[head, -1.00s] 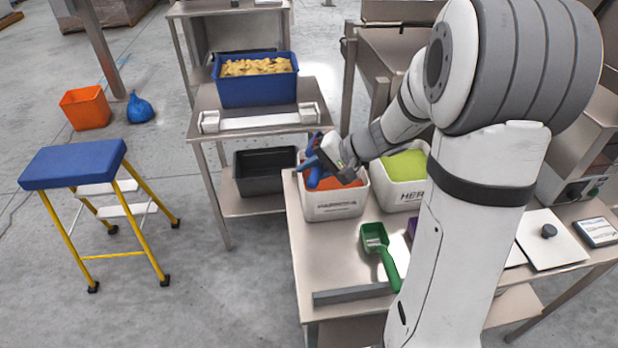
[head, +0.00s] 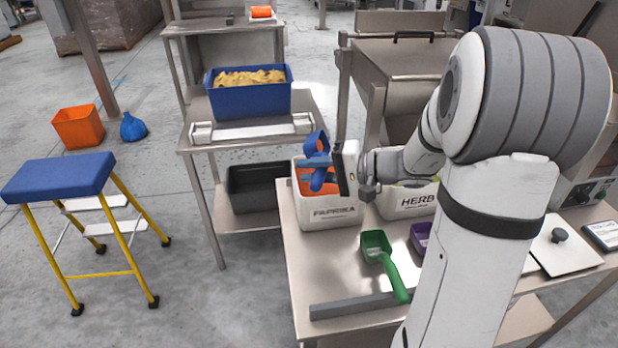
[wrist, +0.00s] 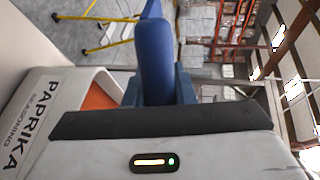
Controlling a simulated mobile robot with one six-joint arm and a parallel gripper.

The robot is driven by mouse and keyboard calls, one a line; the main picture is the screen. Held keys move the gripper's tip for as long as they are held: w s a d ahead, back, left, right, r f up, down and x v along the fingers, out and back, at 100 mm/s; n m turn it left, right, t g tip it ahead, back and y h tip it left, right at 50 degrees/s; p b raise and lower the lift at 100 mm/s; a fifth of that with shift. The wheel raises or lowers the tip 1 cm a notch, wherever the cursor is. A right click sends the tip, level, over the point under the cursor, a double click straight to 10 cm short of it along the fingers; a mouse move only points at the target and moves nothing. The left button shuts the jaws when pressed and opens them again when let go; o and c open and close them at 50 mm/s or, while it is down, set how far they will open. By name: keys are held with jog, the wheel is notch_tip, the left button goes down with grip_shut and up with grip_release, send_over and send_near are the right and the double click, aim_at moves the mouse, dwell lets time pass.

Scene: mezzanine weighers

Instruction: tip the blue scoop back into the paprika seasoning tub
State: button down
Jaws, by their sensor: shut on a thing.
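The white paprika tub (head: 331,215) stands on the steel table, with orange seasoning inside. It also shows at the left of the wrist view (wrist: 50,125), where its label reads PAPRIKA SEASONING. My gripper (head: 318,172) is over the tub and shut on the blue scoop (head: 317,143). In the wrist view the scoop (wrist: 155,60) stands up between the fingers. In the head view the scoop is tilted, its bowl raised above the tub rim.
The herb tub (head: 408,205) stands just right of the paprika tub, partly behind my arm. A green scoop (head: 385,262) and a purple scoop (head: 420,236) lie in front. A blue crate of chips (head: 250,100) stands on the table behind. A blue-topped step stool (head: 58,176) is at left.

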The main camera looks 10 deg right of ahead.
jog(key=shift+s+d+t+y+b, duration=0.2)
jog(key=shift+t+y+b, duration=0.55)
jog(key=shift+b, duration=1.55)
jog(key=y+b, duration=0.2)
jog(key=b, duration=0.1)
jog(key=shift+d+y, duration=0.25)
jog(key=shift+d, duration=0.1)
jog(key=shift+s+d+t+y+b, duration=0.1)
jog(key=shift+t+y+b, duration=0.3)
jog(key=shift+b, duration=0.7)
